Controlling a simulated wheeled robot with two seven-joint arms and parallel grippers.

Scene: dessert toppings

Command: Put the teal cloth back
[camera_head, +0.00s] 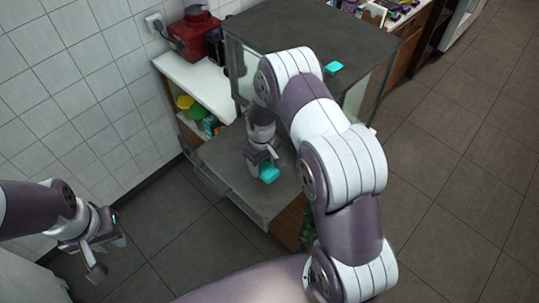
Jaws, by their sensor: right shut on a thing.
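A small folded teal cloth (269,173) is at the fingers of my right gripper (262,160), low over the grey lower surface (232,185) of the cabinet. The gripper is shut on it; I cannot tell whether the cloth touches the surface. A second small teal piece (334,67) lies on the dark cabinet top (290,35), near its right edge, apart from both grippers. My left gripper (101,252) is at the lower left over the floor, with its fingers apart and nothing between them.
A white counter (196,78) with a red appliance (194,36) stands against the tiled wall. Yellow and green items (190,107) sit on a shelf below. My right arm hides part of the cabinet. The tiled floor (450,150) at the right is clear.

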